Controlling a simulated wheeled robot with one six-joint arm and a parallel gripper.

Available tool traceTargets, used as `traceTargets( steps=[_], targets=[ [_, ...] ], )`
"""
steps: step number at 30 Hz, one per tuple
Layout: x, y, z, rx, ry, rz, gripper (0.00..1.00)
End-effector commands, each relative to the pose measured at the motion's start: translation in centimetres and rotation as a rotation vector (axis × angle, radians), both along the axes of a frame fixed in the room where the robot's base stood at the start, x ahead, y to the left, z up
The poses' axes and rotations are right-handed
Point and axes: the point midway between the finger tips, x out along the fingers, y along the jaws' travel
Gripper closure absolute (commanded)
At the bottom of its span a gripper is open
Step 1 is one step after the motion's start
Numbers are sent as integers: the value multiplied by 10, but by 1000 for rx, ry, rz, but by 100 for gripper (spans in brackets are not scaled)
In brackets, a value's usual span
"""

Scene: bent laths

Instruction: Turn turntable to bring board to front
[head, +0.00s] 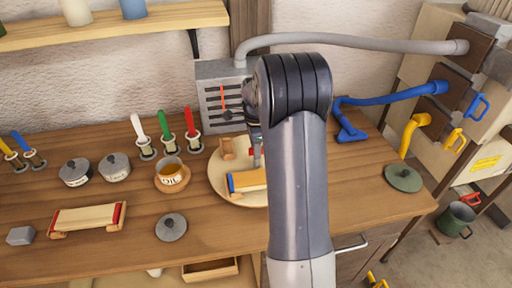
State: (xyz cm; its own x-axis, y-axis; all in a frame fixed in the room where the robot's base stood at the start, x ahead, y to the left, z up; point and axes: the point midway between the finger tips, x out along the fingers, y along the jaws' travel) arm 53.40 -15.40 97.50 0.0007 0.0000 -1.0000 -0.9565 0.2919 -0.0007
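The turntable (217,180) is a round, pale wooden disc on the workbench, left of my arm. Its right part is hidden behind my arm. A light wooden board (250,180) with a blue end lies on its front part; its right end is hidden by my arm. A small brown wooden piece (227,150) stands at the back of the disc. My gripper (256,157) points down over the turntable, just behind the board. It is mostly hidden by my arm, so its opening and any contact cannot be told.
A grey slotted box (218,95) with a hose stands behind the turntable. The oil pot (172,176) and a grey lid (171,227) are at its left. A red-ended board (87,219) lies at front left. A blue nozzle (351,133) and a green lid (403,177) are at right.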

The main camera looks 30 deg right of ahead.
Motion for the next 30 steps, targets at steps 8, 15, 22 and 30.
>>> traceTargets(
  steps=[8,15,22,30],
  targets=[
    [0,0,11,-1,-3,1,69],
    [1,0,57,-1,-5,1,69],
    [1,0,96,-1,-3,0,69],
    [0,0,108,0,1,0,69]
  ],
)
